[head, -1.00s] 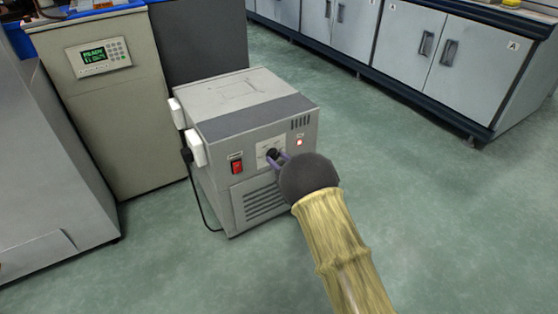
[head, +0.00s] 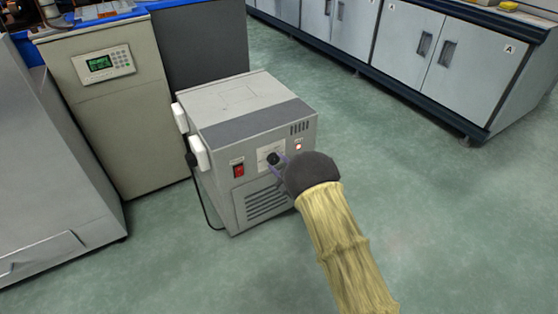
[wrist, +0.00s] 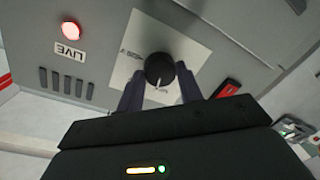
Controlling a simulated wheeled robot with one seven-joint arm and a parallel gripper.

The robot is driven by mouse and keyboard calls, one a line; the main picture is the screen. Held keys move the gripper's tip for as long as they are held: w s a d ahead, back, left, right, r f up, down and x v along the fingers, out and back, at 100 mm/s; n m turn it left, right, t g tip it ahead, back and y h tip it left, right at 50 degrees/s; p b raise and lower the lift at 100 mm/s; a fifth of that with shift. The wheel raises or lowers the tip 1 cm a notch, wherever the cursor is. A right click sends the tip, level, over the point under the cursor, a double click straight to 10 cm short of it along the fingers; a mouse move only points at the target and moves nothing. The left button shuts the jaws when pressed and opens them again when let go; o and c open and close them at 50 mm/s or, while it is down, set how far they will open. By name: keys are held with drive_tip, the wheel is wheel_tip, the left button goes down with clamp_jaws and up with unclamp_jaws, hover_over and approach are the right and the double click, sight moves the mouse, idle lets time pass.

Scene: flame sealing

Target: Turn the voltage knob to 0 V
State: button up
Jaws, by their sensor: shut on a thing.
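The black voltage knob (head: 273,158) sits on a pale dial plate (head: 264,149) on the front of a grey power unit (head: 240,140). In the wrist view the knob (wrist: 159,69) has a white pointer line toward the lower part of the picture. My gripper (head: 279,166) is at the knob, its two dark purple fingers on either side of it; it also shows in the wrist view (wrist: 160,86). The fingers are shut on the knob. The dial markings are too small to read.
A red rocker switch (head: 239,170) is left of the knob, and a lit red lamp (head: 298,146), labelled LIVE in the wrist view, is right of it. A beige cabinet with a green display (head: 100,64) stands behind left. Open green floor (head: 420,200) lies to the right.

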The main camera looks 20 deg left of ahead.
drive_tip(key=n+p, duration=0.1)
drive_tip(key=n, duration=0.2)
drive_tip(key=shift+r+n, duration=0.1)
drive_tip(key=shift+n, duration=0.2)
drive_tip(key=n+p, duration=0.2)
drive_tip(key=n, duration=0.2)
drive_tip(key=shift+s+a+t+h, duration=0.1)
drive_tip(key=shift+t+h, duration=0.2)
drive_tip(key=shift+h, duration=0.1)
drive_tip(key=n+p, duration=0.1)
drive_tip(key=n, duration=0.2)
drive_tip(key=shift+n+t, duration=0.4)
drive_tip(key=shift+n, duration=1.4)
drive_tip(key=shift+h, duration=0.3)
drive_tip(key=o, duration=1)
drive_tip(key=p+v, duration=0.7)
drive_tip(key=v, duration=1)
drive_tip(key=shift+d, duration=0.2)
